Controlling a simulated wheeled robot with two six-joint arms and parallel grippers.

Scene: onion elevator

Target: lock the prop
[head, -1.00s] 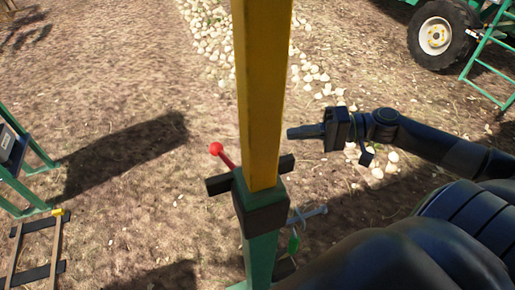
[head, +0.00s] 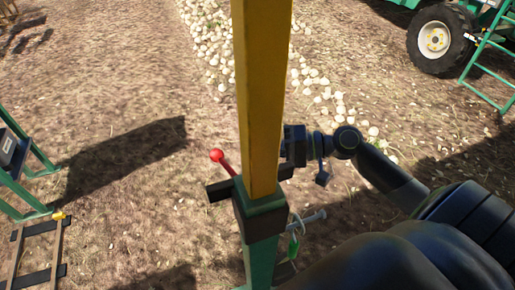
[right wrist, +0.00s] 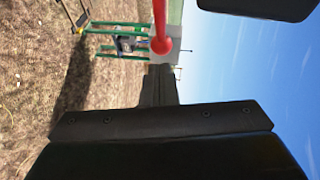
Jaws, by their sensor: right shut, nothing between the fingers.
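The prop is a yellow post (head: 259,95) standing upright in a green lower post (head: 262,256) with a dark collar (head: 259,215). A lever with a red knob (head: 216,155) sticks up on the collar's left side; the knob also shows in the right wrist view (right wrist: 161,46), just past the fingertips. A metal pin (head: 308,219) with a green tag (head: 293,244) is at the collar's right. My right gripper (right wrist: 160,72) is shut and empty. My left gripper is out of view.
A green frame (head: 18,160) and a wooden ladder-like track (head: 38,255) are at the left. Pale onions (head: 225,55) lie in a row behind the post. A green vehicle with a big wheel (head: 436,38) and steps (head: 490,62) is at far right. The ground between is open.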

